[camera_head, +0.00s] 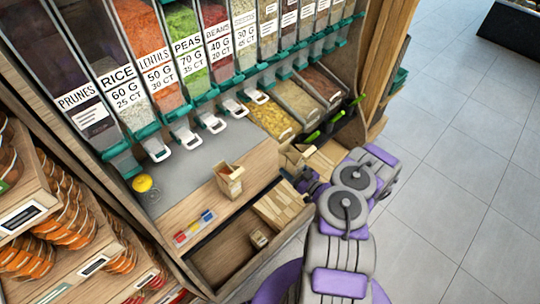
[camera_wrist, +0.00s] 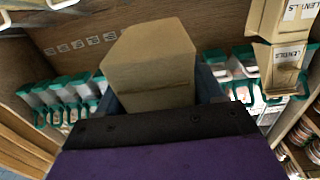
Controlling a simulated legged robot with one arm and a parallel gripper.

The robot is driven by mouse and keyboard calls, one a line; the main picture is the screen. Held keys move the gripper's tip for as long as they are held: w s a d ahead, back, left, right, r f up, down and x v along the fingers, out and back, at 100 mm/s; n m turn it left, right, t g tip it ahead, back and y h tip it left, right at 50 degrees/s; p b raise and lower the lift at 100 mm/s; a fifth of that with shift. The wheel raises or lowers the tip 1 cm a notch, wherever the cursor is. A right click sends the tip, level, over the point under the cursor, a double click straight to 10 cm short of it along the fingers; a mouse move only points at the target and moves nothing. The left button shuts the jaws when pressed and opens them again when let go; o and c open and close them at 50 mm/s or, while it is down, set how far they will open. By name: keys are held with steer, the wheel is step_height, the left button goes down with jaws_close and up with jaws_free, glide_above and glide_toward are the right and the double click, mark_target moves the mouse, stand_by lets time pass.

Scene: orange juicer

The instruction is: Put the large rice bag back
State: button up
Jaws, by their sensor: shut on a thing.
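My gripper (camera_head: 304,178) is shut on a brown paper bag (camera_head: 293,158) at the right end of the counter. In the wrist view the held bag (camera_wrist: 150,62) stands up between the dark fingers (camera_wrist: 158,98). No label shows on its visible side, so I cannot tell whether it is the large rice bag. Another brown paper bag (camera_head: 229,180) stands on the counter's front edge. It shows in the wrist view with a LENTILS label (camera_wrist: 287,53). Below, an open wooden compartment holds several flat paper bags (camera_head: 282,205) and a small bag (camera_head: 258,238).
Bulk dispensers, including RICE (camera_head: 122,88), line the back above white-handled spouts (camera_head: 185,137). Open bins (camera_head: 270,118) with green-handled scoops lie behind my gripper. A yellow item (camera_head: 142,183) is at the counter's left.

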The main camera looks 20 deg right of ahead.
mark_target(283, 165)
steer(key=shift+s+a+f, duration=0.1)
steer(key=shift+s+f, duration=0.3)
steer(key=shift+s, duration=0.1)
steer(key=shift+a+f, duration=0.15)
steer(key=shift+a, duration=0.15)
steer(key=shift+n, duration=0.3)
steer(key=x, duration=0.1)
steer(key=b+x, duration=0.1)
steer(key=x, duration=0.1)
steer(key=b+x, duration=0.1)
steer(key=x, duration=0.1)
steer(key=shift+d+f, duration=0.15)
steer(key=shift+f, duration=0.2)
steer(key=w+b, duration=0.1)
steer(key=w, duration=0.5)
steer(key=w+d+f+b, duration=0.1)
steer(key=w, duration=0.2)
steer(key=shift+b, duration=0.35)
steer(key=shift+w, duration=0.35)
steer(key=shift+w+a+r, duration=0.1)
steer(key=shift+w+a, duration=0.1)
steer(key=shift+w, duration=0.25)
step_height(283, 165, down, 4)
steer(key=shift+w+r+b, duration=0.1)
steer(key=shift+w+b, duration=0.05)
steer(key=shift+b, duration=0.9)
steer(key=shift+d+r, duration=0.1)
steer(key=o, duration=1.5)
